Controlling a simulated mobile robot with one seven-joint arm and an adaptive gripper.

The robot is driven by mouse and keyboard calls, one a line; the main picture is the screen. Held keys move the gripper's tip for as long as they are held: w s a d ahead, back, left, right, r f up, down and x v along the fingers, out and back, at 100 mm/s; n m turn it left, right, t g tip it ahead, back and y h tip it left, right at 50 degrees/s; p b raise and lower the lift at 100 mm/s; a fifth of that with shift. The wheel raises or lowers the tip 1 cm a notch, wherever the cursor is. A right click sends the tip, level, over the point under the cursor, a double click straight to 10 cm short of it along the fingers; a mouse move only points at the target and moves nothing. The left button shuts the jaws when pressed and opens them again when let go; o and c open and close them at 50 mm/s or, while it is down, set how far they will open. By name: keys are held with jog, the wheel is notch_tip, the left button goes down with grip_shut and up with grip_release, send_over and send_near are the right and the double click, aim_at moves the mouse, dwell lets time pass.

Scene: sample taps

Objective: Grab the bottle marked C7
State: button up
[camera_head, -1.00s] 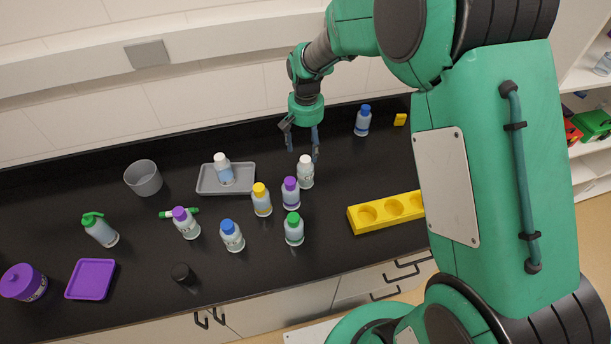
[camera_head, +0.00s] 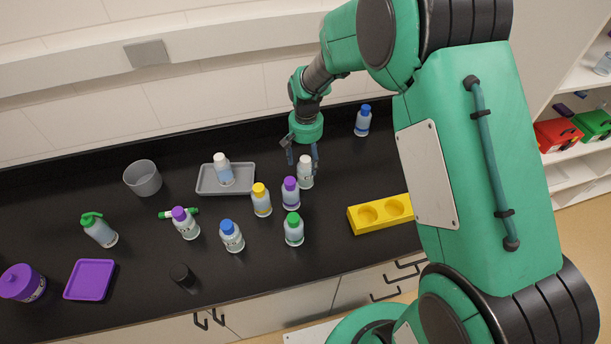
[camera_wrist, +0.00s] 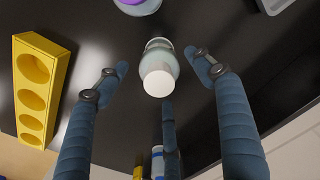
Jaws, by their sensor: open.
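A white-capped bottle (camera_head: 305,176) stands upright on the black counter under my gripper (camera_head: 302,153). In the wrist view the same bottle (camera_wrist: 158,70) shows between my spread fingers (camera_wrist: 153,72), its cap toward the camera. My fingers are open, around or just above its top; contact cannot be told. Other bottles are a second white-capped one (camera_head: 223,171), a yellow-capped one (camera_head: 261,202), two purple-capped ones (camera_head: 291,195) (camera_head: 186,225), a green-capped one (camera_head: 294,231) and two blue-capped ones (camera_head: 231,237) (camera_head: 363,122). No marking, C7 included, is readable.
A purple-capped bottle stands close in front of the one under my gripper. A grey tray (camera_head: 243,186) lies to the left, a yellow holed rack (camera_head: 363,226) to the right. A grey cup (camera_head: 143,179), a green marker (camera_head: 178,213) and a spray bottle (camera_head: 99,231) are farther left.

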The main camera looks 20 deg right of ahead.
aim_at(305, 168)
jog(key=shift+s+a+f, duration=0.1)
jog(key=shift+f, duration=2.3)
jog(key=c, duration=1.4)
